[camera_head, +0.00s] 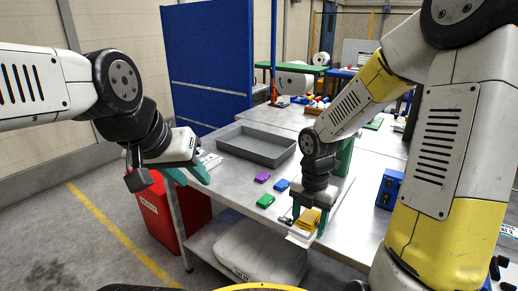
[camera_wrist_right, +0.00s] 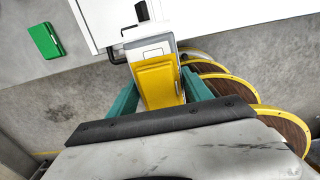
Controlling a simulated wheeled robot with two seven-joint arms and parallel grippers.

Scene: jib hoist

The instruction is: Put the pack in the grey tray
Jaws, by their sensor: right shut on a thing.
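A yellow pack (camera_head: 309,219) with a pale part at its end is between the teal fingers of my right gripper (camera_head: 308,218), at the table's front edge. In the right wrist view the yellow pack (camera_wrist_right: 160,85) sits between both fingers, and my right gripper (camera_wrist_right: 155,95) is shut on it. The grey tray (camera_head: 257,146) lies on the table further back and to the left; it looks empty. My left gripper (camera_head: 187,173) is at the table's left edge, left of the tray, with its teal fingers apart and nothing seen between them.
Purple (camera_head: 262,177), blue (camera_head: 281,185) and green (camera_head: 265,201) blocks lie on the table between the tray and my right gripper. A blue box (camera_head: 389,188) stands at the right. A blue panel (camera_head: 207,65) rises behind. A red bin (camera_head: 160,205) stands below left.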

